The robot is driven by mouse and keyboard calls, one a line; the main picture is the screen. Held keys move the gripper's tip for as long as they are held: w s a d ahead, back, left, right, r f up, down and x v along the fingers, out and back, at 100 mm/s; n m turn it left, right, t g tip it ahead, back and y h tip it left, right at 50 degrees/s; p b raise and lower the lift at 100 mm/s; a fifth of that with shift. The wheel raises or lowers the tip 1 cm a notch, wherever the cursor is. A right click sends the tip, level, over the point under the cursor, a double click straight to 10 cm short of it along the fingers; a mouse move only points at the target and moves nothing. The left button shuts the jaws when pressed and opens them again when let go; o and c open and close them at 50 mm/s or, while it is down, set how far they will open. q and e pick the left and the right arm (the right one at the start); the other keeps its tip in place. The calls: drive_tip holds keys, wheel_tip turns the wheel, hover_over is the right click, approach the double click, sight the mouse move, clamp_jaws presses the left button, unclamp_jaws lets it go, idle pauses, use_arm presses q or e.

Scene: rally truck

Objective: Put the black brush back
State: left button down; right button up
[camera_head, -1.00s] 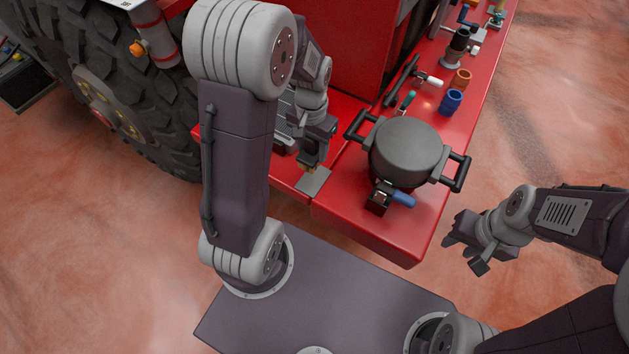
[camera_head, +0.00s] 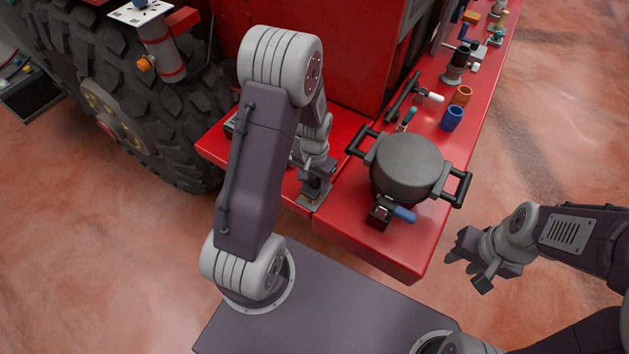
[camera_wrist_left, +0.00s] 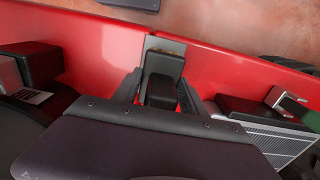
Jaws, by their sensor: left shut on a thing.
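The black brush (camera_wrist_left: 163,80) is a dark block between the fingers of my left gripper (camera_wrist_left: 160,95) in the left wrist view. The gripper is shut on it. The brush is at a small grey plate (camera_wrist_left: 178,47) on the red ledge; I cannot tell whether it touches the plate. In the head view my left gripper (camera_head: 312,185) is low over the same grey plate, and the arm hides most of the brush. My right gripper (camera_head: 468,270) is open and empty, out over the floor to the right of the ledge.
A grey lidded pot (camera_head: 408,165) with black handles stands right of my left gripper. A blue-handled tool (camera_head: 404,214) lies in front of it. Orange (camera_head: 462,94) and blue (camera_head: 452,118) cups stand behind. A large tyre (camera_head: 130,90) is at the left.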

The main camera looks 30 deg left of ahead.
use_arm(q)
drive_tip(key=shift+f, duration=0.1)
drive_tip(key=shift+f, duration=0.1)
drive_tip(key=c, duration=0.6)
unclamp_jaws()
drive_tip(key=shift+c, duration=0.2)
